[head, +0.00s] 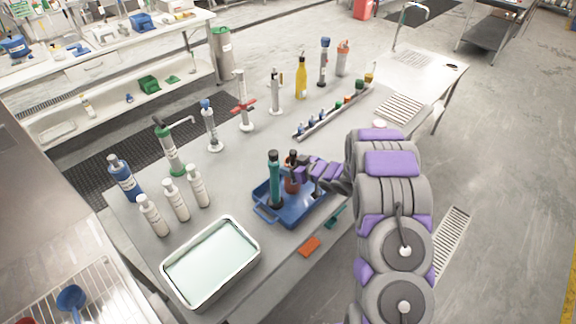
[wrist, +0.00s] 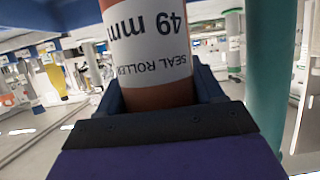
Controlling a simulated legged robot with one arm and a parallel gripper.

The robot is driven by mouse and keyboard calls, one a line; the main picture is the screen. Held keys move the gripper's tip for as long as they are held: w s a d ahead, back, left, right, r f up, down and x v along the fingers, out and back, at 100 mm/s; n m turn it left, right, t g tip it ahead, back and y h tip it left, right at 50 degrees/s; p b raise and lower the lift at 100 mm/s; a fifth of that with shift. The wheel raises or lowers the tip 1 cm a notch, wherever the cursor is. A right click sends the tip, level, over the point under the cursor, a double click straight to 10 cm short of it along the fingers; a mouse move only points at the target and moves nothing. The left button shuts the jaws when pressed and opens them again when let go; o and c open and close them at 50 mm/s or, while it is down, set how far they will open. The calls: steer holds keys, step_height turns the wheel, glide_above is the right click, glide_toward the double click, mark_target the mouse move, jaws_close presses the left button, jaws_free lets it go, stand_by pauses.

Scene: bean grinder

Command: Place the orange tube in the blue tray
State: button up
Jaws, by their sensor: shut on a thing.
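The orange tube (head: 291,182) is upright with a dark top, at the blue tray (head: 294,218). My gripper (head: 298,173) reaches in from the right and is shut on it. In the wrist view the orange tube (wrist: 152,45) stands between my jaws, and its white label reads "SEAL ROLLER 49 mm". A green tube (head: 275,185) stands upright in the tray, just left of the orange one. It also shows at the right of the wrist view (wrist: 266,70). I cannot tell whether the orange tube's base touches the tray floor.
A metal pan of pale liquid (head: 210,260) lies at the front left. White bottles (head: 176,200) stand behind it. A rail of small coloured caps (head: 335,110) lies behind the tray. An orange piece (head: 309,247) lies near the table's front edge.

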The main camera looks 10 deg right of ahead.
steer(key=shift+d, duration=0.3)
steer(key=o, duration=1.2)
steer(key=shift+d, duration=0.1)
steer(key=shift+o, duration=1.3)
steer(key=shift+a, duration=0.55)
steer(key=shift+d+r, duration=0.1)
steer(key=shift+d, duration=0.2)
steer(key=a+p+v, duration=0.1)
steer(key=p+v, duration=0.1)
steer(key=v, duration=0.9)
steer(key=d+r+m+h, duration=0.2)
steer(key=d+r+h, duration=0.5)
steer(key=d, duration=0.1)
steer(key=s+d+r+m+g+h, duration=0.35)
steer(key=s+r, duration=0.35)
steer(key=s, duration=0.4)
steer(key=s+a+r+g, duration=0.2)
steer(key=s+a, duration=0.3)
steer(key=s, duration=0.6)
steer(key=s+a+r+m+g+y, duration=0.1)
steer(key=s+a+g, duration=0.3)
steer(key=s, duration=0.7)
steer(key=s+a+r+m+g+y, duration=0.1)
steer(key=s+a+r+g, duration=0.1)
steer(key=s+a, duration=0.5)
steer(key=s+g, duration=0.1)
steer(key=s, duration=0.4)
steer(key=shift+r, duration=0.4)
